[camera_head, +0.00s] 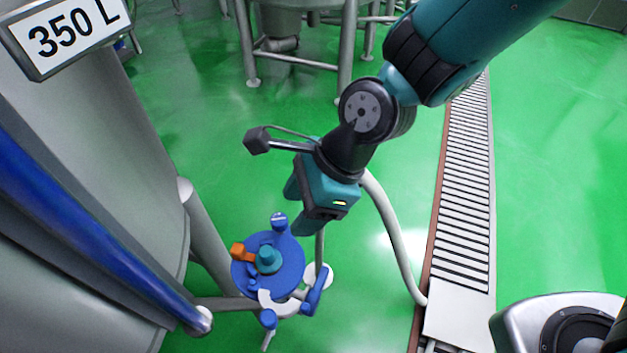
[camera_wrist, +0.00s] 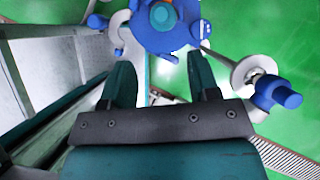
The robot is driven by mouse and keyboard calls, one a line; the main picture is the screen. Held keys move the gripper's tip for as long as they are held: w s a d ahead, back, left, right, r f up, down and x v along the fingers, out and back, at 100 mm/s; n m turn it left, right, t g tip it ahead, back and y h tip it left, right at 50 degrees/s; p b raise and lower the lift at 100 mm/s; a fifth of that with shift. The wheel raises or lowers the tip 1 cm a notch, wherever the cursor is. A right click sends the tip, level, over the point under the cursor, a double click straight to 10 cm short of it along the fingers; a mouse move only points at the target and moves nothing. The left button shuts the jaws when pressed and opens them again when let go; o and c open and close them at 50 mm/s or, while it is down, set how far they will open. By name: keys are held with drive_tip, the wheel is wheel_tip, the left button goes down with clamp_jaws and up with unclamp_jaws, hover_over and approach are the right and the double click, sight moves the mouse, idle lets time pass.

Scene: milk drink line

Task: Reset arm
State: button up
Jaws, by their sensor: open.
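My gripper (camera_head: 298,208) is teal and hangs at the end of my arm, just above and to the right of a round blue fitting (camera_head: 285,248) in the head view. In the wrist view my gripper (camera_wrist: 163,82) has its two fingers spread apart with nothing between them. The blue fitting (camera_wrist: 150,35) lies beyond the fingertips there. The fitting has a teal knob (camera_head: 268,259) at its centre and an orange part (camera_head: 241,252) at its left. I cannot tell from these views how far the fingers are from it.
A large grey tank (camera_head: 110,190) with a "350 L" sign (camera_head: 68,32) fills the left side. A pale hose (camera_head: 392,235) curves down right of my gripper. A floor drain grate (camera_head: 465,180) runs along the right.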

drive_tip(key=shift+v, duration=1.75)
drive_tip(key=shift+s, duration=0.1)
